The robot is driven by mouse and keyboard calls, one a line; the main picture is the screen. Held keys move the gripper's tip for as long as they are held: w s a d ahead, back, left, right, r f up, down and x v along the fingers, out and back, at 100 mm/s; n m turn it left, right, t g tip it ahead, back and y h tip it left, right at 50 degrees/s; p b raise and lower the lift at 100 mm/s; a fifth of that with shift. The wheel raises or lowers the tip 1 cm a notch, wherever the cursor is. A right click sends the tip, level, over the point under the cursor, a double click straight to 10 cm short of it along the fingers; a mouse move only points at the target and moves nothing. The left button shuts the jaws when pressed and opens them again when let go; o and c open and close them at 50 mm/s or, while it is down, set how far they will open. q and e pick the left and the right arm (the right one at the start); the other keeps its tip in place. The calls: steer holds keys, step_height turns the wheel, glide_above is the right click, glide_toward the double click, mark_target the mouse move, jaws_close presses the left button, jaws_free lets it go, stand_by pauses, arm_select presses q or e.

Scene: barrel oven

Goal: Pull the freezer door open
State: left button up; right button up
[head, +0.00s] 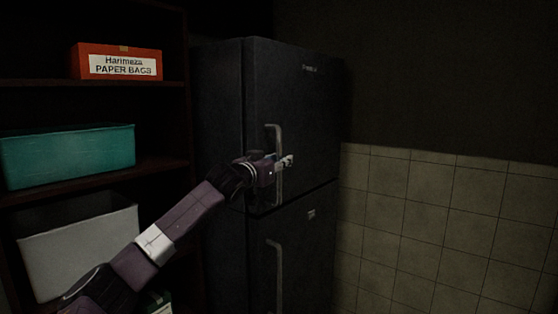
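The dark fridge-freezer stands in the middle of the head view. Its upper door (305,100) looks shut and has a vertical metal handle (279,138). The lower door (312,255) also looks shut and has its own handle (277,268). My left gripper (285,162) is at the lower part of the upper handle, with its fingers reaching around or beside it. The fingers are small and dark in the picture, so I cannot tell whether they are closed on the handle. My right gripper is not in view.
A dark shelf unit (92,173) stands to the left, holding an orange paper bag box (117,48), a teal bin (70,155) and a grey-white bin (80,245). A tiled wall (440,225) is to the right of the fridge.

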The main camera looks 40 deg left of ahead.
arm_select(q)
jaws_close()
steer(key=shift+d, duration=0.1)
